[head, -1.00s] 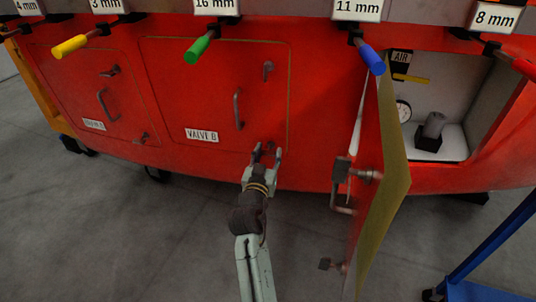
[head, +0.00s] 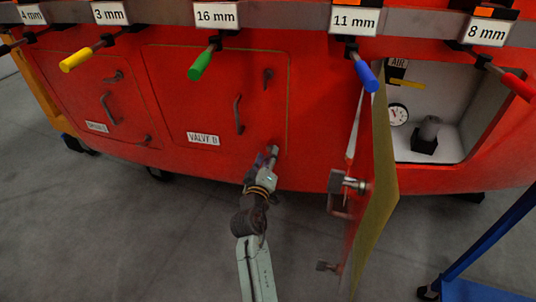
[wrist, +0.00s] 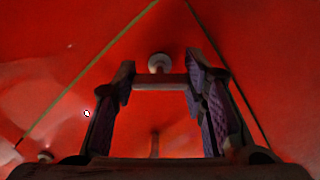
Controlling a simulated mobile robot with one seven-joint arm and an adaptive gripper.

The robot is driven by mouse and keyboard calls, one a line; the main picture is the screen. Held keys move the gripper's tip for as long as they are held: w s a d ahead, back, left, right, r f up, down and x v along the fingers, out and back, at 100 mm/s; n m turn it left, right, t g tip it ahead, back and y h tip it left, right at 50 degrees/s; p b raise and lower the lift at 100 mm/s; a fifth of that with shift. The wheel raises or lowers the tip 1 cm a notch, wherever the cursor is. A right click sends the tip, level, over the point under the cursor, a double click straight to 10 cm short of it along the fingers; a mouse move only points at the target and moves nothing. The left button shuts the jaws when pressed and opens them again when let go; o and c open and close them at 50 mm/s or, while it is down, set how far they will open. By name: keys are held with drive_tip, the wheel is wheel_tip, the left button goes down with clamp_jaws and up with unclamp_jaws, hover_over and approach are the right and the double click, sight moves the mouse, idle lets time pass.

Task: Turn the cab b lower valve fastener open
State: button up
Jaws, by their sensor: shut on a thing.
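The cab b lower valve fastener (wrist: 160,81) is at the lower right corner of the red VALVE B panel (head: 190,95). In the wrist view it shows as a grey bar lying crosswise between the finger pads, with a round knob just above it. My gripper (head: 271,155) is at that corner in the head view, its fingers seen nearly edge-on and mostly hiding the fastener. In the wrist view my gripper (wrist: 160,92) is shut on the fastener, one purple-padded finger on each side. The upper fastener (head: 268,77) and the handle (head: 238,115) of the panel stand clear of my gripper.
An open door (head: 372,190) with its own fasteners juts out on the right. Behind it is a compartment (head: 440,110) with a gauge (head: 398,114). Coloured-handled tools (head: 202,63) hang from a rack (head: 270,14) above. A blue frame (head: 490,245) stands at lower right.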

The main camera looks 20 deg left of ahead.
drive_tip(key=n+p, duration=0.2)
drive_tip(key=n, duration=0.1)
drive_tip(key=shift+r+n, duration=0.15)
drive_tip(key=shift+n, duration=0.25)
drive_tip(key=shift+n+p, duration=1.05)
drive_tip(key=shift+n, duration=0.85)
drive_tip(key=o, duration=1.2)
drive_tip(key=s, duration=0.5)
drive_tip(key=s+d, duration=0.1)
drive_tip(key=s, duration=0.1)
drive_tip(key=shift+s, duration=0.25)
